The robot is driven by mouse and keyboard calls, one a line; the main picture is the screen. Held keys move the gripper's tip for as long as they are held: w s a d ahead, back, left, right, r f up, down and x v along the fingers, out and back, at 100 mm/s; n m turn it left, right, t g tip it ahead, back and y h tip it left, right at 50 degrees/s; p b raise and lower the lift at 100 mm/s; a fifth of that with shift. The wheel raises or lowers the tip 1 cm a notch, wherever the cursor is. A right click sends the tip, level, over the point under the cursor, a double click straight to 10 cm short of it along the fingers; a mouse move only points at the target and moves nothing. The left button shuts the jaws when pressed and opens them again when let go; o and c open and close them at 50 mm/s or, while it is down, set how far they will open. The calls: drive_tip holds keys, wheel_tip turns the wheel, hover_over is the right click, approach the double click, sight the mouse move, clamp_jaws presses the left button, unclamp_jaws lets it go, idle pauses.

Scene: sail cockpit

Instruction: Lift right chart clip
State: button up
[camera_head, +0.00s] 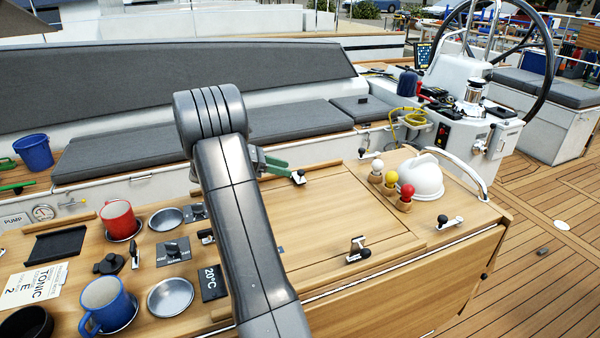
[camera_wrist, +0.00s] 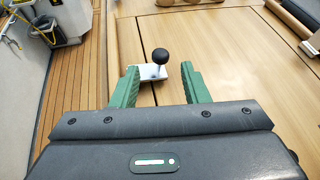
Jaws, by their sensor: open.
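A clip with a white base and a black ball knob (camera_wrist: 160,56) stands on the wooden table top in the wrist view. My gripper (camera_wrist: 160,70) has its two green fingers spread apart, with the clip between and just beyond the fingertips. In the head view, my gripper (camera_head: 279,166) is at the table's far edge, partly hidden behind my arm, and a clip (camera_head: 298,177) shows right beside its green fingers. Similar clips stand at the table's near edge (camera_head: 357,249) and at its right end (camera_head: 450,222). I cannot see contact with any clip.
Red (camera_head: 118,219) and blue (camera_head: 102,303) mugs and a metal bowl (camera_head: 170,298) are at left. The table's middle panel (camera_head: 345,215) is mostly clear.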

sight(301, 173)
drive_tip(key=x, duration=0.6)
drive_tip(key=shift+d+f, duration=0.15)
drive_tip(key=shift+d, duration=0.15)
clamp_jaws()
drive_tip(key=shift+p, duration=0.4)
